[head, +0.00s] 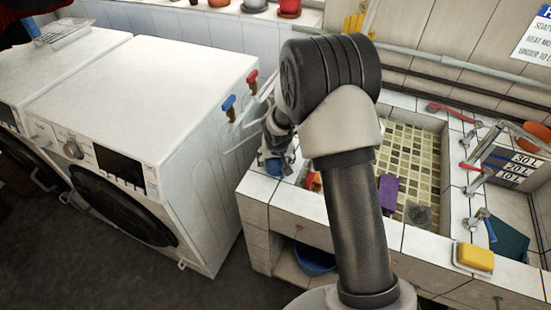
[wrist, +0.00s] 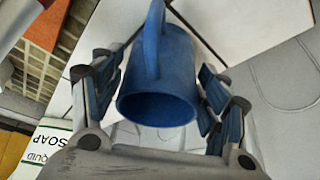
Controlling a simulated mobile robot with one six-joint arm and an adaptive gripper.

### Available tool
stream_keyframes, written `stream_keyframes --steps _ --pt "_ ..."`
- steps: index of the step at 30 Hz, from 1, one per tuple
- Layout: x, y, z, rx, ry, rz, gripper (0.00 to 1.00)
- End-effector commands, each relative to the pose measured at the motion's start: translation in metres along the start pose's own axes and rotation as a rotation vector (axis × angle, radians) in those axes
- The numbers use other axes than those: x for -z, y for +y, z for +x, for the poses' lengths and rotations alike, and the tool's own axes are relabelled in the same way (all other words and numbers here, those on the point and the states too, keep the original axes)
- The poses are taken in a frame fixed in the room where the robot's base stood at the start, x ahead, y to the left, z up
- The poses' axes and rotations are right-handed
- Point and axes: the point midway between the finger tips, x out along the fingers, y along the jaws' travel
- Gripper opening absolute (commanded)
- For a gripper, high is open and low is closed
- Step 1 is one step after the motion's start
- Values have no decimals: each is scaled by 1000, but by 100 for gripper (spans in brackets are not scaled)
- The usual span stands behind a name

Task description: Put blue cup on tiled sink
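The blue cup (wrist: 160,75) is between the fingers of my gripper (wrist: 162,88) in the wrist view, its open mouth facing the camera and its handle at the top. The fingers stand wide apart on either side of the cup, with a narrow gap showing at the left. In the head view my gripper (head: 279,145) is low over the left corner of the tiled sink (head: 262,200), with the blue cup (head: 274,166) at its tip. White tiles show behind the cup. Whether its base touches them is hard to tell.
White washing machines (head: 190,80) stand left of the sink. Inside the basin lies a purple sponge (head: 388,190). A soap label (wrist: 45,148) shows beside the gripper.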

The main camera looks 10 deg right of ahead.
Motion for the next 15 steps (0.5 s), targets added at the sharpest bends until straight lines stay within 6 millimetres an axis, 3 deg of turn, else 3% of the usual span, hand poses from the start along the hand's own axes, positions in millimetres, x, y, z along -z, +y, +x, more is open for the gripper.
stream_keyframes --steps 15 --pt "2 0 -5 0 0 0 78"
